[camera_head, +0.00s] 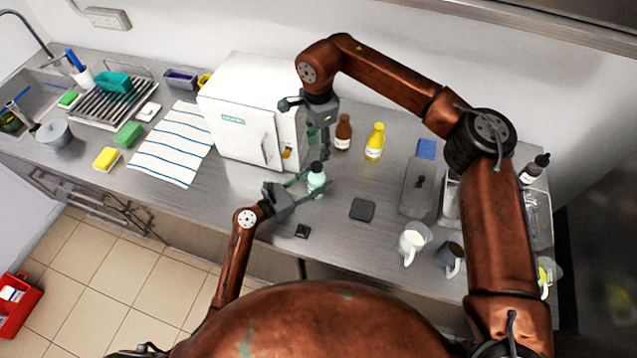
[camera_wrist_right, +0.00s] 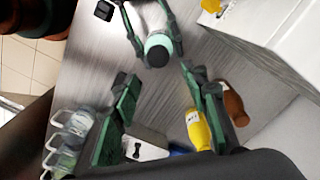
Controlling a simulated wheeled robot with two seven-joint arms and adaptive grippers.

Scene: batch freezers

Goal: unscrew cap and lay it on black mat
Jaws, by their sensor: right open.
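A small bottle with a pale teal body (camera_head: 316,181) and black cap (camera_head: 316,166) stands upright on the steel counter. The right wrist view shows the bottle (camera_wrist_right: 158,42) from above, with its dark cap (camera_wrist_right: 157,57) on top. My left gripper (camera_head: 313,189) has its fingers on both sides of the bottle body and appears closed on it. My right gripper (camera_head: 322,148) is open and empty, pointing down above and behind the cap; its fingers also show in its wrist view (camera_wrist_right: 158,88). The black mat (camera_head: 362,209) lies bare to the right of the bottle.
A white freezer box (camera_head: 245,130) stands left of the bottle. A brown bottle (camera_head: 343,132) and yellow bottle (camera_head: 375,142) stand behind. A small black object (camera_head: 302,231) lies near the front edge. Counter around the mat is clear.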

